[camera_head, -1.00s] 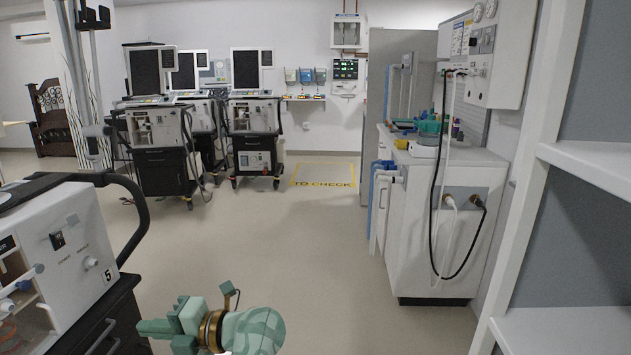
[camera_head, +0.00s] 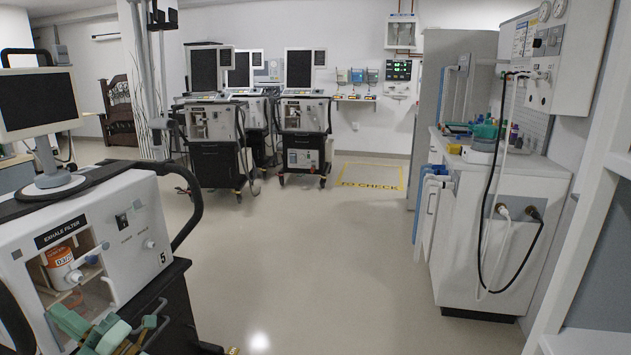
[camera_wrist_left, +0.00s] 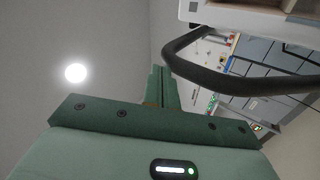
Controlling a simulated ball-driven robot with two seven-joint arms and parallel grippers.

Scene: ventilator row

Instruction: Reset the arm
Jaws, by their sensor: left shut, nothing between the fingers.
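My left gripper (camera_head: 68,322) is pale green and sits at the bottom left of the head view, overlapping the lower front of the nearest ventilator (camera_head: 135,225). I cannot tell whether it touches the machine. In the left wrist view its fingers (camera_wrist_left: 158,88) are together with nothing between them. That ventilator carries the number 5 and an open "EXHALE FILTER" compartment. An orange and white filter (camera_head: 60,265) stands inside it. My right gripper is not in view.
A black handle (camera_head: 190,215) curves from the ventilator's right side; a dark handle (camera_wrist_left: 185,45) also crosses the wrist view. Several ventilators on carts (camera_head: 215,140) stand at the back. A white gas bench (camera_head: 490,220) stands right. The middle floor (camera_head: 310,260) is clear.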

